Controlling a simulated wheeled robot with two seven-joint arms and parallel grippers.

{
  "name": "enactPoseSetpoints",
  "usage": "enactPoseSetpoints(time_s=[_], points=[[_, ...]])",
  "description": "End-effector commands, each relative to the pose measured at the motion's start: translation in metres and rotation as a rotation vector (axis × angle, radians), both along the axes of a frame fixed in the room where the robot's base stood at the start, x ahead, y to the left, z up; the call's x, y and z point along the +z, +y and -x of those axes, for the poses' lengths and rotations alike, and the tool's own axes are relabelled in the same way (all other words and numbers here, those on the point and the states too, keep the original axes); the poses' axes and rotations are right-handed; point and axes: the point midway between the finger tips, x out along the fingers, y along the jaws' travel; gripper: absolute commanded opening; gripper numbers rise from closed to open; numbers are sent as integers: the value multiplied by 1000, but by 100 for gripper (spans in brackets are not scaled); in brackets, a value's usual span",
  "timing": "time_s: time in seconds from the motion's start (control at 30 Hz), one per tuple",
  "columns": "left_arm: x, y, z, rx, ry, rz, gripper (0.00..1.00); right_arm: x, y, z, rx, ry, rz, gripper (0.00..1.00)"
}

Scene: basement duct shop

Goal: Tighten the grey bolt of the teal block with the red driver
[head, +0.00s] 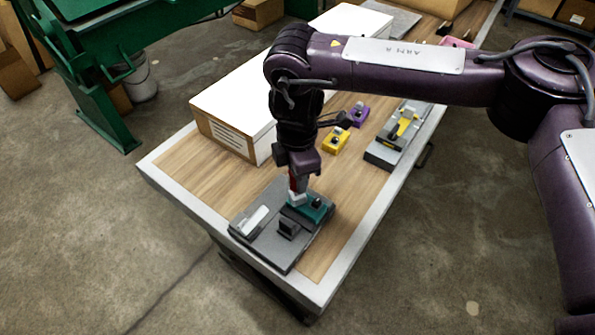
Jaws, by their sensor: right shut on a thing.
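The teal block (318,212) sits on a dark grey plate (268,248) near the front end of the workbench. My right gripper (296,178) points down over the teal block's left part. It is shut on the red driver (293,186), which stands roughly upright with its lower end at the block. I cannot tell whether the driver touches the grey bolt, as the bolt is too small or hidden there. My left gripper is not in view.
On the plate are a light grey bar (255,221) and a dark block (288,228). Behind stand a yellow block (336,141), a purple block (358,113) and a grey tray (380,155) with a yellow item. A large white-topped box (230,95) borders the left. Bare wood (345,205) lies to the right.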

Motion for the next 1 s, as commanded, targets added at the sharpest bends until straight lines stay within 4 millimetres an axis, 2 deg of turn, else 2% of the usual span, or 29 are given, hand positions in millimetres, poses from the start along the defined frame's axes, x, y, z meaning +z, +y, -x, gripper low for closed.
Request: enactPoseSetpoints(time_s=[0.37, 0.63, 1.0], points=[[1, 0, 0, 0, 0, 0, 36, -1, 0, 1, -50, 3, 1, 10], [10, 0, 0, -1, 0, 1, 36, 1, 0, 1, -243, 3, 1, 10], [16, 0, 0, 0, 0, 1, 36, -1, 0, 1, -334, 2, 2, 10]])
